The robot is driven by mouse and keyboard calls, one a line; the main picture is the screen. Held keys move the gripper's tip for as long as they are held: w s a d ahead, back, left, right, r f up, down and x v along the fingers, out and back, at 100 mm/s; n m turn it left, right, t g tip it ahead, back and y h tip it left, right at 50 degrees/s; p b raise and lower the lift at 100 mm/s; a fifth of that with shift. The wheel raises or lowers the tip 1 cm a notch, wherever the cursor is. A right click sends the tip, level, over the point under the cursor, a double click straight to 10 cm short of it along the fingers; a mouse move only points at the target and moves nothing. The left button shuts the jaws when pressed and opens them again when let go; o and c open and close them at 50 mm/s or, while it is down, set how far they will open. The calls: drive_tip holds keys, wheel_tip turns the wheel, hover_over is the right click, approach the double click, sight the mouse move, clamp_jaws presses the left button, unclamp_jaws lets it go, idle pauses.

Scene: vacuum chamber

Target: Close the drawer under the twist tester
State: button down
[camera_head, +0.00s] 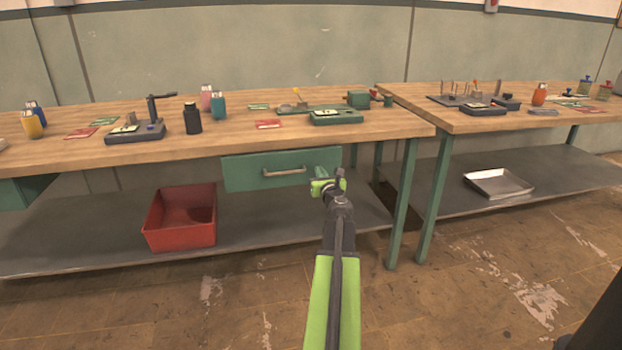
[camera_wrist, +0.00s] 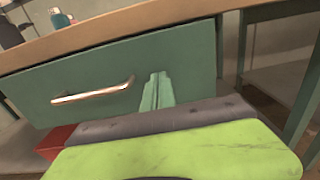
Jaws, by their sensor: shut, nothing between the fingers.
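The green drawer (camera_head: 245,173) hangs under the front edge of the left bench, with a metal bar handle (camera_head: 284,171). In the wrist view the drawer front (camera_wrist: 50,85) and its handle (camera_wrist: 92,91) fill much of the picture. How far out it stands is hard to tell. The green bench device above it, likely the twist tester (camera_head: 336,117), has a long base and a boxy end. My gripper (camera_head: 327,170) is shut and empty, right of the handle before the drawer front. Its fingers (camera_wrist: 157,90) point at the panel; whether they touch is unclear.
A red bin (camera_head: 181,218) stands on the lower shelf (camera_head: 90,233), below and left of the drawer. Green bench legs (camera_head: 403,205) stand right of my arm. Another green drawer (camera_head: 22,190) shows at far left. The floor in front is clear.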

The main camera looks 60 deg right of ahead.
drive_tip(key=shift+x, duration=0.95)
drive_tip(key=shift+w+a, duration=0.1)
drive_tip(key=shift+w, duration=0.05)
drive_tip(key=x, duration=0.5)
drive_tip(key=shift+w, duration=0.1)
drive_tip(key=shift+r, duration=0.1)
approach(314, 162)
drive_tip(key=shift+s+a+f, duration=0.35)
drive_tip(key=shift+s+a, duration=0.05)
drive_tip(key=shift+s, duration=0.15)
drive_tip(key=shift+s+a+f, duration=0.35)
drive_tip(key=shift+s, duration=0.2)
drive_tip(key=shift+w, duration=0.1)
